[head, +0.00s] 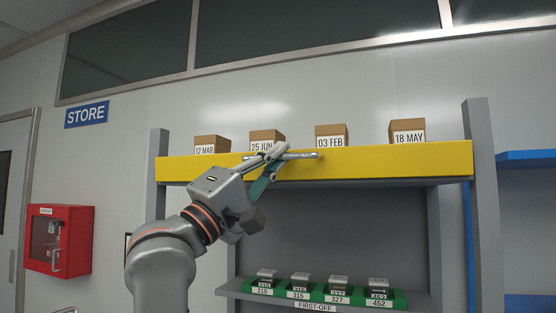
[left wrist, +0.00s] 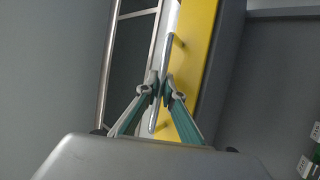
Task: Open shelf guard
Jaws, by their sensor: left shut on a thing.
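The yellow shelf guard (head: 400,163) runs across the front of the top shelf, below several dated boxes. A metal bar handle (head: 305,155) is fixed to its front face. My left gripper (head: 277,158) is shut on the handle, at the left part of the bar. In the left wrist view the guard (left wrist: 196,60) looks tilted, and the handle (left wrist: 167,35) passes between the fingertips of the left gripper (left wrist: 160,92). The guard stands upright in front of the lower parts of the boxes. My right gripper is not in view.
Brown boxes stand behind the guard, such as 03 FEB (head: 331,136) and 18 MAY (head: 407,133). Grey posts (head: 485,200) flank the shelf. A lower shelf (head: 235,290) holds a green tray (head: 400,297) with several numbered items. A red cabinet (head: 59,240) hangs at left.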

